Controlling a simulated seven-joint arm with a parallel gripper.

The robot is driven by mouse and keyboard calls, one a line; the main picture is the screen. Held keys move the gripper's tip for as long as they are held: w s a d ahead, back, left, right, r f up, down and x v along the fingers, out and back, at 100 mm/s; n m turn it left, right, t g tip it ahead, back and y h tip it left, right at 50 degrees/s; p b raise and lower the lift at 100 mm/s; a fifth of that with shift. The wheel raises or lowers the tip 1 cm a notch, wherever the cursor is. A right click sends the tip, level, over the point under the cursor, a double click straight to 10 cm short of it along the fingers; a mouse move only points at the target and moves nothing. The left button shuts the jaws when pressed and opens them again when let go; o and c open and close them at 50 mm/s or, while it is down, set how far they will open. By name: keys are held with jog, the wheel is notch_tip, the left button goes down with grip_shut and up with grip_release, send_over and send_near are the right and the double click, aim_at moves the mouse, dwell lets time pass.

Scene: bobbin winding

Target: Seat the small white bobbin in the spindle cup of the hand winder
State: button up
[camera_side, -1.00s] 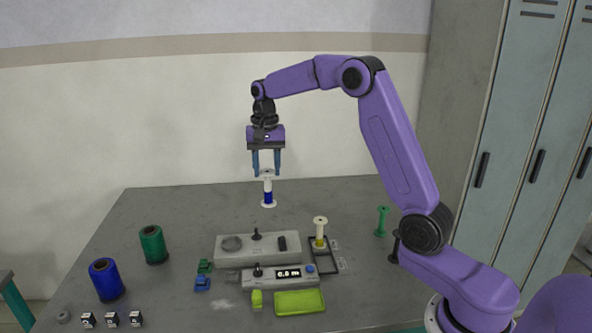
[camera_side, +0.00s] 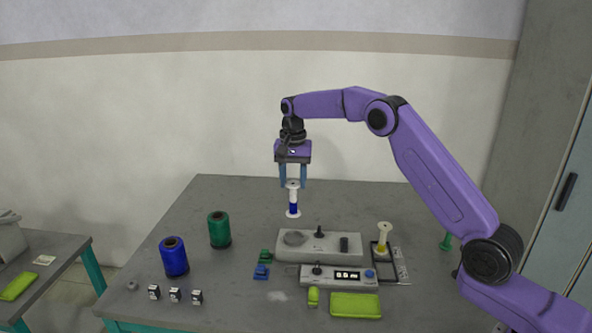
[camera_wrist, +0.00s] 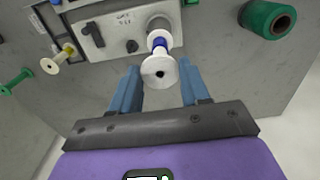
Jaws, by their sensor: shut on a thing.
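The small white bobbin (camera_side: 293,211), wound with blue thread, hangs upright from my gripper (camera_side: 292,186) in the side view. My gripper is shut on its upper end. The bobbin's flange (camera_wrist: 159,72) shows between the fingers in the wrist view. The hand winder (camera_side: 335,257) is a grey block on the table with a round grey cup (camera_side: 294,238) at its left end. In the side view the bobbin is above this cup, with a gap between. In the wrist view the bobbin partly covers the cup.
A white bobbin with yellow thread (camera_side: 383,236) stands in a black frame right of the winder. A blue spool (camera_side: 174,258) and a green spool (camera_side: 219,231) stand to the left. A counter box (camera_side: 335,276) and a lime tray (camera_side: 356,306) lie in front. A green bobbin (camera_side: 446,243) stands farther right.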

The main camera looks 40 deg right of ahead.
aim_at(294, 213)
jog(key=shift+f, duration=3.35)
jog(key=shift+f, duration=0.95)
jog(key=o, duration=0.9)
jog(key=shift+c, duration=0.2)
jog(key=shift+r, duration=3.55)
